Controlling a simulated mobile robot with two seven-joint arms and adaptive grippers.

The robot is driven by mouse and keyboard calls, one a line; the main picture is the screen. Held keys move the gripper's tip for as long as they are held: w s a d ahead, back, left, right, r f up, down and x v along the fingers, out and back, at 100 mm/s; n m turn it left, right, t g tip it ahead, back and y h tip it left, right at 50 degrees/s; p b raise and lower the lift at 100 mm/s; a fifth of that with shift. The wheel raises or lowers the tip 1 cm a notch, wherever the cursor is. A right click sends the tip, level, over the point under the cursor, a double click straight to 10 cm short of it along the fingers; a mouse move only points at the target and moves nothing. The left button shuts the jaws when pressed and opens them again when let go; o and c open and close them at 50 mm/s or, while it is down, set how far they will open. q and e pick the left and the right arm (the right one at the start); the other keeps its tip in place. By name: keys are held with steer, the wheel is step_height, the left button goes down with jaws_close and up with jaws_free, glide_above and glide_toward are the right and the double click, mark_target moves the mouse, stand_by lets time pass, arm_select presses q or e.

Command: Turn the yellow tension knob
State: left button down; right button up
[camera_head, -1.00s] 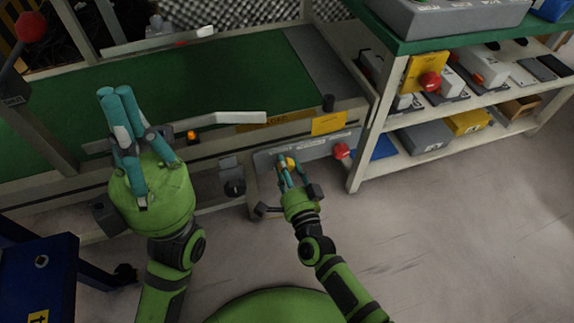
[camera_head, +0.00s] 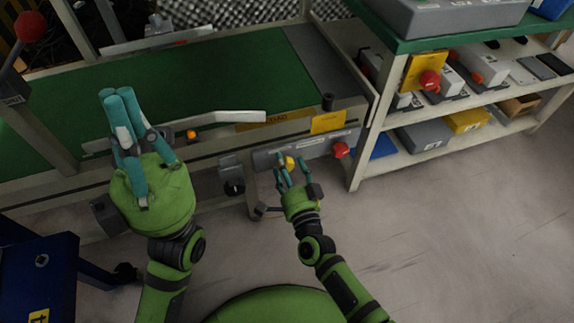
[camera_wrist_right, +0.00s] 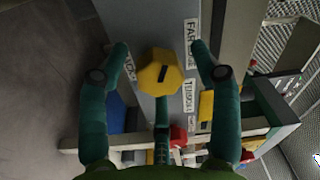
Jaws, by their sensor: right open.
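The yellow tension knob (camera_head: 290,162) is on the grey panel (camera_head: 318,146) at the front of the green conveyor. In the right wrist view the knob (camera_wrist_right: 160,72) is a faceted yellow disc with a dark slot mark, beside a "TENSION" label (camera_wrist_right: 188,97). My right gripper (camera_head: 291,170) is open, with its teal fingers pointing at the knob. In the wrist view the fingers (camera_wrist_right: 157,60) stand to either side of the knob with gaps, apart from it. My left gripper (camera_head: 120,100) is held up over the conveyor's left part; its fingers look close together, and I see nothing held.
A red knob (camera_head: 340,150) sits on the panel just right of the yellow one. An orange button (camera_head: 191,134) and a dark rotary switch (camera_head: 234,187) are further left. A shelf rack (camera_head: 420,160) with boxes stands at right. The floor in front is clear.

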steer(key=v, duration=1.1)
steer(key=shift+s, duration=0.35)
steer(key=shift+d, duration=0.15)
